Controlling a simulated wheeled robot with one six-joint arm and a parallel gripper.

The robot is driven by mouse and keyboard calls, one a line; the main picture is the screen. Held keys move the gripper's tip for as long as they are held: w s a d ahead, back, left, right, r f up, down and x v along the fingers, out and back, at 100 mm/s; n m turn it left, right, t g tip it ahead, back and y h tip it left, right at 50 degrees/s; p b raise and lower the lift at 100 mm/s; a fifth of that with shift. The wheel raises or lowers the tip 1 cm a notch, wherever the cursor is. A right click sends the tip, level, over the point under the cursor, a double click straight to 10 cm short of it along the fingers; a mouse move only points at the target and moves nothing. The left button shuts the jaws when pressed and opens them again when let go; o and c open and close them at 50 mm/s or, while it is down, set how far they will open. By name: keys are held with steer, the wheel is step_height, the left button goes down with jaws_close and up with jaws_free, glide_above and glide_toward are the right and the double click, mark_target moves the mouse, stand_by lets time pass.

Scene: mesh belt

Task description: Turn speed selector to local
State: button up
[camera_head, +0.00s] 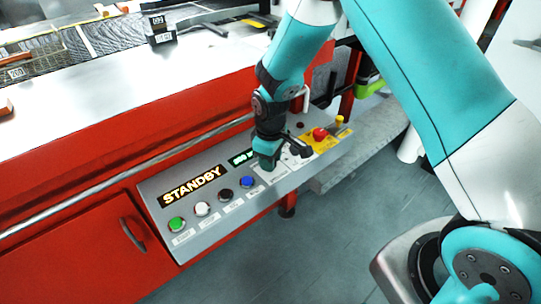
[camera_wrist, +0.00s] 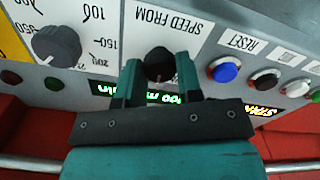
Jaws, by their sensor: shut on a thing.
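The speed selector is a small black knob (camera_wrist: 159,64) on a white plate (camera_wrist: 170,28) lettered "SPEED FROM", which reads upside down in the wrist view. My gripper (camera_wrist: 158,76) has one teal finger on each side of the knob and is shut on it. The knob's pointer direction and its position legends cannot be made out behind the fingers. In the head view my gripper (camera_head: 267,162) reaches down onto the grey control panel (camera_head: 155,205), and it hides the knob there.
A larger grey dial (camera_wrist: 57,45) is beside the selector. A red mushroom button (camera_head: 320,133) stands further right on yellow. Blue (camera_head: 247,182), black, white and green buttons line the panel's left part. The display (camera_head: 192,187) reads "STANDBY". A metal rail (camera_head: 110,180) runs behind.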

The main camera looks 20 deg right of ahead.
steer(key=m+p, duration=0.1)
steer(key=m, duration=0.3)
steer(key=shift+r, duration=0.1)
steer(key=shift+m+p, duration=0.45)
steer(key=shift+m, duration=1.35)
steer(key=o, duration=0.9)
step_height(320, 180, up, 17)
steer(key=shift+r+p, duration=0.15)
steer(key=shift+p, duration=0.25)
steer(key=shift+r, duration=0.1)
steer(key=s+a+r+n+y+p, duration=0.1)
steer(key=s+r+n+p, duration=0.1)
steer(key=s+r, duration=0.4)
steer(key=s+a+r+n+y+p, duration=0.1)
steer(key=s+a+r+n+p, duration=0.1)
steer(key=s+r, duration=0.4)
steer(key=s+a+r+n+y+p, duration=0.1)
steer(key=s+r, duration=0.5)
steer(key=s, duration=0.7)
steer(key=shift+s+a+r+n+y+p, duration=0.2)
steer(key=shift+n+y+p, duration=0.35)
steer(key=shift+p, duration=0.45)
